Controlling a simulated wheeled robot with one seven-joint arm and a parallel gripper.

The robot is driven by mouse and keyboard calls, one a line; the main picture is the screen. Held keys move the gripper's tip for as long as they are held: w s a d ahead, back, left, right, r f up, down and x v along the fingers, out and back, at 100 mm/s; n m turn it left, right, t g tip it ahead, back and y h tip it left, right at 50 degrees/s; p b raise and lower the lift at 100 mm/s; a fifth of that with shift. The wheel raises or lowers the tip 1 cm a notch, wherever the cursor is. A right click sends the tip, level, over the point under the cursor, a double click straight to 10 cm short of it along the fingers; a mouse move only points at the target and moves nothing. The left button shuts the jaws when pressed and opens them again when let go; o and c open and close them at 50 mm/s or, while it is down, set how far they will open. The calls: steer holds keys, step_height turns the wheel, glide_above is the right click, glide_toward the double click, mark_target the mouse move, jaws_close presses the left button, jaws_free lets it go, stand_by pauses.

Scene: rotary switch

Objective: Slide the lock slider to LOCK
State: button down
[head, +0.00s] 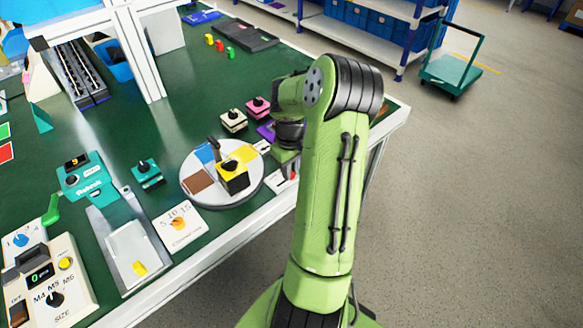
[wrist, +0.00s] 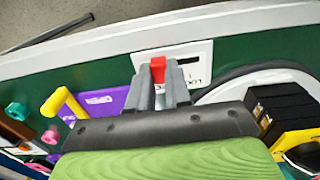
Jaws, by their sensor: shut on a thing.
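The lock slider is a small red knob (wrist: 158,68) on a white panel (wrist: 199,55) near the table's edge in the wrist view. My gripper (wrist: 161,85) has its two grey fingers on either side of the red knob, shut on it. A dark slot and partly hidden lettering show on the panel to the right of the knob; the lettering is too small to read. In the head view the white panel (head: 282,190) and a bit of red show beside my arm, which hides most of the gripper.
A round grey turntable (head: 221,203) with coloured sectors and a yellow-and-black block (head: 233,180) stands left of the panel in the head view. A purple piece (wrist: 110,101) with a yellow bar (wrist: 66,103) lies left of my fingers in the wrist view.

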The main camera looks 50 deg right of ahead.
mark_target(279, 186)
steer(key=shift+w+a, duration=0.25)
steer(key=shift+a, duration=0.7)
steer(key=shift+w+a, duration=0.2)
steer(key=shift+a, duration=0.75)
steer(key=c, duration=1)
jaws_free()
steer(key=shift+a, duration=0.15)
steer(key=shift+c, duration=0.2)
step_height(279, 186, up, 16)
steer(key=p, duration=0.5)
